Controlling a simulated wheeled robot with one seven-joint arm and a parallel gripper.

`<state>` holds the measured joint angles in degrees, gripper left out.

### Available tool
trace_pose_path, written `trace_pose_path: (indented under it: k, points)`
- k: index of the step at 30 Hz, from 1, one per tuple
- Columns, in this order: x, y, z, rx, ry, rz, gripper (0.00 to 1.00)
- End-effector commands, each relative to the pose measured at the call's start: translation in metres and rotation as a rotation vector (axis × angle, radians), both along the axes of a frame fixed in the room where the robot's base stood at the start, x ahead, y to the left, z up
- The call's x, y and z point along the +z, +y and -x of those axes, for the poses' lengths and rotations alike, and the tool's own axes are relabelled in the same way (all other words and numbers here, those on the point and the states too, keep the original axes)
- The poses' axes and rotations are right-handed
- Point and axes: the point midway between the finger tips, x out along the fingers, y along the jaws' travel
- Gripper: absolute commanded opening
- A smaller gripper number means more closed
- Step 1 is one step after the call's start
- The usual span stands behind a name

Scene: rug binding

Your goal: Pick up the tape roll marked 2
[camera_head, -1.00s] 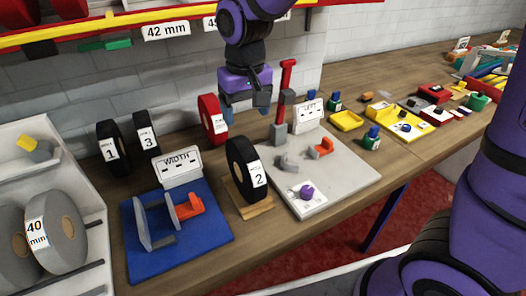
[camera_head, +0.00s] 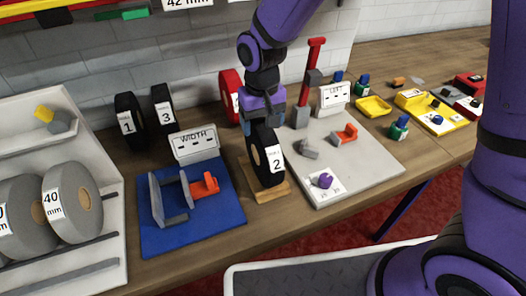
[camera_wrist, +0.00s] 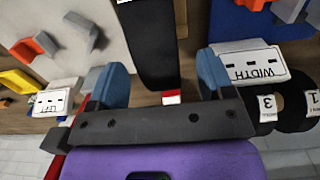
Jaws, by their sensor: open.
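The black tape roll marked 2 (camera_head: 266,160) stands upright on a small wooden base on the bench, between the blue width board and the grey board. My gripper (camera_head: 264,117) points down right over the roll's top, and part of the roll is hidden behind it. In the wrist view my gripper (camera_wrist: 162,85) is open, with one blue finger on each side of the black roll (camera_wrist: 155,45), and gaps show between roll and fingers. I cannot tell how far down the fingers reach.
Black rolls marked 1 (camera_head: 129,122) and 3 (camera_head: 162,106) stand at the wall. A red roll (camera_head: 229,95) stands close behind my gripper. The blue board (camera_head: 215,225) is left, and the grey board (camera_head: 370,165) with a red-handled upright lever (camera_head: 309,80) is right.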

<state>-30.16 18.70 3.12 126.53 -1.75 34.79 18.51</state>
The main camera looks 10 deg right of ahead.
Motion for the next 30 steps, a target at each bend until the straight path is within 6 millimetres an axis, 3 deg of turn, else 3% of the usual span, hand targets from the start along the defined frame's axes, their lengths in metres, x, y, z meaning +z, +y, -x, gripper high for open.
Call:
trace_pose_path:
  k: [6, 16, 26, 30]
  points:
    - [-0.029, -0.003, 0.0, 0.0, 0.003, 0.002, 0.74]
    - [-0.035, -0.002, 0.0, 0.0, -0.001, 0.0, 0.74]
    - [-0.035, -0.002, 0.0, 0.0, -0.001, 0.0, 0.0]
    - [-0.034, -0.002, 0.0, 0.0, -0.002, -0.001, 0.0]
